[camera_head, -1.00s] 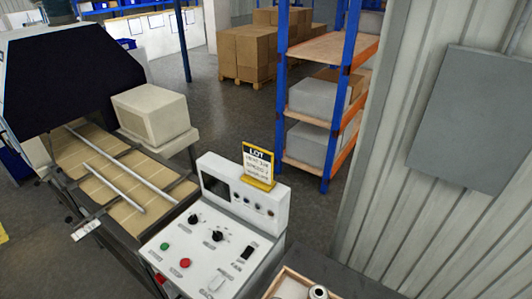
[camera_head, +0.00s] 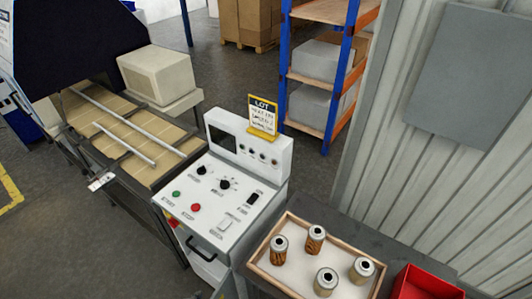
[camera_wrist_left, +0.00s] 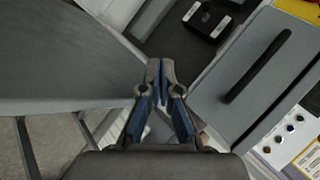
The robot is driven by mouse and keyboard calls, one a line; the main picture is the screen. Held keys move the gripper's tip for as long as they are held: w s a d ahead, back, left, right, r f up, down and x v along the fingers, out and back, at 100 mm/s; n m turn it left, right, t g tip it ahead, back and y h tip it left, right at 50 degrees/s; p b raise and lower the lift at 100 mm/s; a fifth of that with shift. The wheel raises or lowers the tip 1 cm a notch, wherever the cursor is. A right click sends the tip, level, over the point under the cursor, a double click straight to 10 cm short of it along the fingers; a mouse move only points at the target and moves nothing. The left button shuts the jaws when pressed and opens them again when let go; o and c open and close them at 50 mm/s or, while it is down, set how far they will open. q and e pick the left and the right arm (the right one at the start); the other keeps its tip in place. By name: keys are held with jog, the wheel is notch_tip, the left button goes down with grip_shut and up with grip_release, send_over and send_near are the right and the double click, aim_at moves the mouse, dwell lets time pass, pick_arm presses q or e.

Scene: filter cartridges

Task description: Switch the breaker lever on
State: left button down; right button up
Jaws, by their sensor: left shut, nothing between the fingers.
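The control console (camera_head: 205,213) stands in the middle of the head view with a white sloped top. A small black switch (camera_head: 252,198) with tiny printed labels sits near its right edge; it may be the breaker lever, but its position is too small to tell. In the left wrist view, my left gripper (camera_wrist_left: 160,66) is shut and empty, its fingertips together. Ahead of it is a black block (camera_wrist_left: 207,18) with a small raised part; I cannot tell if this is the lever. I cannot make out my left gripper in the head view. My right gripper is not in view.
A tray (camera_head: 282,282) with several cartridges lies right of the console, beside a red bin (camera_head: 428,285). A yellow-framed LOT sign (camera_head: 263,117) stands on the console's raised back. A conveyor (camera_head: 118,140) stands left. Open floor lies at the lower left.

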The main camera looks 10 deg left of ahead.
pick_arm(q)
jog(key=s+d+r+n+g+h, duration=0.1)
jog(key=s+d+r+n+g, duration=0.4)
jog(key=s+d+r+n, duration=0.6)
notch_tip(320, 180, down, 31)
jog(key=s+a+g+b, duration=0.1)
jog(key=a, duration=0.2)
jog(key=s+a+f+g+b, duration=0.1)
jog(key=s+a+f, duration=0.1)
jog(key=s+f, duration=1.3)
jog(key=shift+s+a+f+n+g, duration=0.3)
jog(key=shift+s+a+f, duration=0.1)
jog(key=shift+s, duration=0.55)
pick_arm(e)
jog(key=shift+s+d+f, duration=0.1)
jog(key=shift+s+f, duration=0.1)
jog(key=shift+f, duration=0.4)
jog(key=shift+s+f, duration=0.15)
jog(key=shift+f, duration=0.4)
